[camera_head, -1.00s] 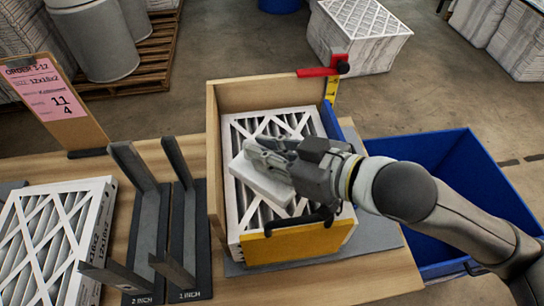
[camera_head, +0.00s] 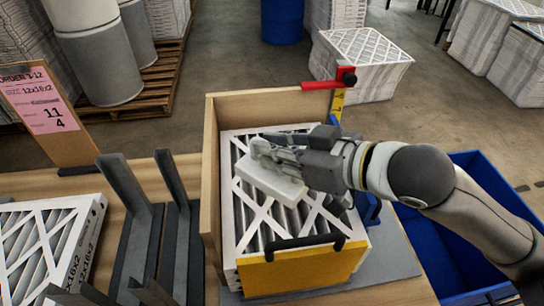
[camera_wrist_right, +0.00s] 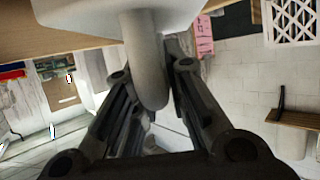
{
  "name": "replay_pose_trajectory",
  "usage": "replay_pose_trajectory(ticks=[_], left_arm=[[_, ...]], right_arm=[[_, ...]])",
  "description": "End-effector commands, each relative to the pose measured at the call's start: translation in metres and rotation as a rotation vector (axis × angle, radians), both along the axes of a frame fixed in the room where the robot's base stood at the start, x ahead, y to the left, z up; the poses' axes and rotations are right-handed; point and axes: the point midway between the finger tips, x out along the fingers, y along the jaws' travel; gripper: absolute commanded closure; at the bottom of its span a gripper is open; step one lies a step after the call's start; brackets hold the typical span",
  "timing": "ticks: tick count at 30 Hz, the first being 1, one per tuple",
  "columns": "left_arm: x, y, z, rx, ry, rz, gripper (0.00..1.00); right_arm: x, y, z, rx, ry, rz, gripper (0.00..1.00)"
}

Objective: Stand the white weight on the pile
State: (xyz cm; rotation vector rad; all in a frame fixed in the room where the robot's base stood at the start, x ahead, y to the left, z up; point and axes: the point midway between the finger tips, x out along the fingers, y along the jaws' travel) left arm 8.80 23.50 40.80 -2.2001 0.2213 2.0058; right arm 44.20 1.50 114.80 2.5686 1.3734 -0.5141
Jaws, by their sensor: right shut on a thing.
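The white weight (camera_head: 271,183) is a flat white block with an upright rounded handle (camera_wrist_right: 147,75). My right gripper (camera_head: 268,152) is shut on that handle, with a finger on each side of it in the wrist view. The weight is over the pile of white-framed pleated filters (camera_head: 255,235), inside the open-topped wooden box (camera_head: 212,185) with a yellow front. It lies over the middle-left of the top filter; I cannot tell if its underside touches. The gripper and weight hide part of the top filter. My left gripper is not in view.
A red stop (camera_head: 318,86) with a yellow scale is at the box's back right corner. Grey upright racks (camera_head: 137,235) and another filter (camera_head: 45,245) are to the left. An order sign (camera_head: 45,110) stands behind them. A blue bin (camera_head: 470,240) is on the right.

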Motion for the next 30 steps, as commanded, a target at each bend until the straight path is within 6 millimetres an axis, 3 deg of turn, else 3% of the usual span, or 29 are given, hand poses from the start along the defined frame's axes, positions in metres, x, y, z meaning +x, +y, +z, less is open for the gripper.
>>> replay_pose_trajectory(ticks=[7, 15, 25, 30], left_arm=[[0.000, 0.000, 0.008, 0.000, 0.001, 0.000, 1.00], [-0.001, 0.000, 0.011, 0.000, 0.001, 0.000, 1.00], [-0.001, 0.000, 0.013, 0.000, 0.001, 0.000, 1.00], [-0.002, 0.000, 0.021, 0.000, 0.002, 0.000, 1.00]], right_arm=[[0.041, -0.007, -0.012, 0.006, -0.008, -0.003, 1.00], [0.074, -0.012, -0.053, 0.007, -0.008, -0.002, 1.00], [0.088, -0.014, -0.070, 0.009, -0.011, 0.001, 1.00], [0.089, -0.014, -0.090, 0.007, -0.007, 0.001, 1.00]])
